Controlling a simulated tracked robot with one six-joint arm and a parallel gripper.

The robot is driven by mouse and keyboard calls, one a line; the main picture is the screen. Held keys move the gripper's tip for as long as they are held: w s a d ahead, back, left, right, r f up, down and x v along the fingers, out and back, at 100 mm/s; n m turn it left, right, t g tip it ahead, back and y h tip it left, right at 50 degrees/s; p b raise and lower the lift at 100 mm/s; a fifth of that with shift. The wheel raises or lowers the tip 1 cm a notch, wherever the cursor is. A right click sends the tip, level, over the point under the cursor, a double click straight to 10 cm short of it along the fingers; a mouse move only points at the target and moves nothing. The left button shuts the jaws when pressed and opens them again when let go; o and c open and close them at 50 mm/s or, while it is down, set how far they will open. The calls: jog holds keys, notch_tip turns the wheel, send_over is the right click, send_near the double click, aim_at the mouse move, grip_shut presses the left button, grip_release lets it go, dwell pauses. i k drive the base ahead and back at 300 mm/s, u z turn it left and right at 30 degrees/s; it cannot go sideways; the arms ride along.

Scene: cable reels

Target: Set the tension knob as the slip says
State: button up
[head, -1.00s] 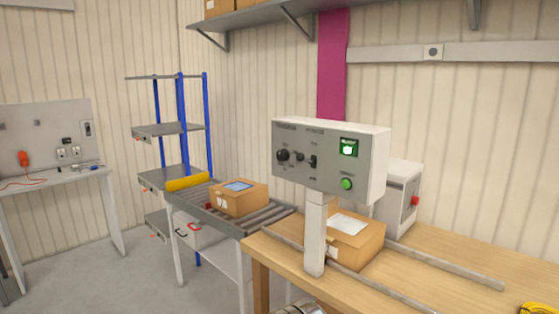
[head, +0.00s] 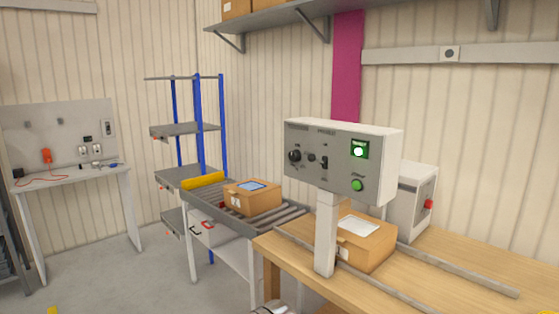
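A control box (head: 343,160) stands on a pale post at the near edge of the wooden bench. Its grey front carries a black round knob (head: 295,156) at the left and a dark toggle switch (head: 324,160) in the middle. The knob's pointer and the panel lettering are too small to read. A green-lit display (head: 359,150) and a green button (head: 357,185) sit at the right. A carton on the bench bears a white paper (head: 358,224); I cannot tell whether it is the slip. My gripper is not in view.
The wooden bench (head: 460,262) carries metal rails and a white machine with a red button (head: 428,204). A roller conveyor (head: 275,222) holds another carton (head: 252,197). A blue-post rack and a white workbench stand left. Grey floor is open at lower left.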

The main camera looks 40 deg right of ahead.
aim_at(295, 155)
jog(key=u, duration=0.05)
jog(key=i, duration=1)
jog(key=z, duration=0.05)
